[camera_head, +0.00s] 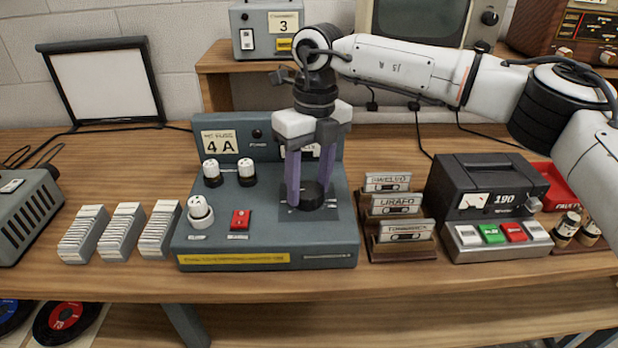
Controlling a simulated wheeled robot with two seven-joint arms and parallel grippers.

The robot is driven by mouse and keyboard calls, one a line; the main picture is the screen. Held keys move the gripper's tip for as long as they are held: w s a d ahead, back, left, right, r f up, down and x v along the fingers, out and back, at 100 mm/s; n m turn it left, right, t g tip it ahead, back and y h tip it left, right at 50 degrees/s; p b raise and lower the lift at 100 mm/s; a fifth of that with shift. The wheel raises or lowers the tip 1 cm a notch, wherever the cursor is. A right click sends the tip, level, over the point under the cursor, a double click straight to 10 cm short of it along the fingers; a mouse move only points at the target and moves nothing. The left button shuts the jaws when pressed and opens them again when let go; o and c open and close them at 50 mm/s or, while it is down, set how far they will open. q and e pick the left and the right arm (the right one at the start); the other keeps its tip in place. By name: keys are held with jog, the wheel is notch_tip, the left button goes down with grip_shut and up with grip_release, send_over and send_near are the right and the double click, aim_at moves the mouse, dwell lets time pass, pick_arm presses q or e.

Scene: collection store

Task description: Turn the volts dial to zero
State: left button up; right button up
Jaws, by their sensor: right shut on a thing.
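A blue-grey bench unit (265,262) stands on the wooden table, with an "HT FUSE 4 A" label on its upright panel. My right gripper (309,197) points down over its right half. The purple fingers are shut on a round black dial (313,201) on a dark plate, one finger on each side. The fingers partly cover the dial, and I cannot read its scale, pointer or name. A second label behind the fingers is mostly hidden. White knobs (200,212) and a red switch (240,219) sit on the unit's left half. My left gripper is not in view.
White card stacks (122,232) stand left of the unit. Cassettes in a wooden rack (400,246) and a dark device (488,187) marked 190 stand close on the right. A red tray (565,190) is further right. Bare table shows at the left back.

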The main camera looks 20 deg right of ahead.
aim_at(311, 186)
jog(key=shift+n+p, duration=0.5)
jog(key=shift+n, duration=1.6)
jog(key=o, duration=1.1)
jog(key=shift+c, duration=0.2)
notch_tip(311, 186, up, 10)
jog(key=shift+w+d+r, duration=0.15)
jog(key=shift+w+d, duration=0.1)
